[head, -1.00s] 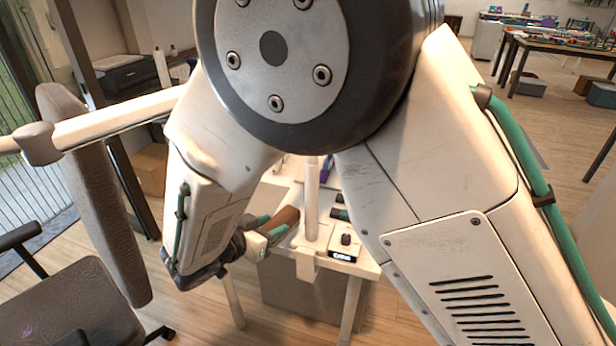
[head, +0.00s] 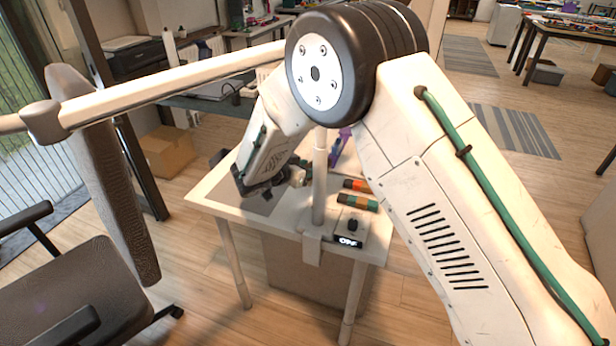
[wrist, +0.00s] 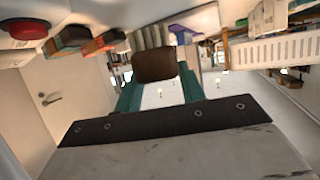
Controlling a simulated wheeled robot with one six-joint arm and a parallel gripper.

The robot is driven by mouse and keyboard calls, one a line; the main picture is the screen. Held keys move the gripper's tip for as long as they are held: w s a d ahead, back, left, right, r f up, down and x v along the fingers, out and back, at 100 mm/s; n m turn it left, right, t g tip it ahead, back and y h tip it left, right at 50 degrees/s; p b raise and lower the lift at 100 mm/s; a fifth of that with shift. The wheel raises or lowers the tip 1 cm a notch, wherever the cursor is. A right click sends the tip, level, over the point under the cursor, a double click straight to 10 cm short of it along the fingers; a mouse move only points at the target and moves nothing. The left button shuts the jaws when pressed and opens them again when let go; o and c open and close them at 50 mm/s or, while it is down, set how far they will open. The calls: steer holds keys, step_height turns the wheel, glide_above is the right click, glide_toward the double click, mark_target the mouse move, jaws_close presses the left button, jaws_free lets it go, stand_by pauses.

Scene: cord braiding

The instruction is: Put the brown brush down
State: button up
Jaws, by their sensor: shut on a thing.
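The brown brush (wrist: 156,66) shows in the wrist view as a brown block between the teal fingers of my gripper (wrist: 160,78). My gripper is shut on it. In the head view my gripper (head: 298,176) is over the white table (head: 225,206), left of a white post. The brush cannot be made out there, hidden behind my wrist and the post. Whether it touches the tabletop cannot be told.
A white post (head: 320,185) rises from the table. A purple thing (head: 338,148) is behind. A grey mat (head: 258,203) lies at left.

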steer(key=shift+w+d+f, duration=0.1)
steer(key=shift+w, duration=0.1)
steer(key=shift+f, duration=1.65)
steer(key=o, duration=1.1)
steer(key=shift+f, duration=0.15)
steer(key=v, duration=1.2)
steer(key=shift+r, duration=0.25)
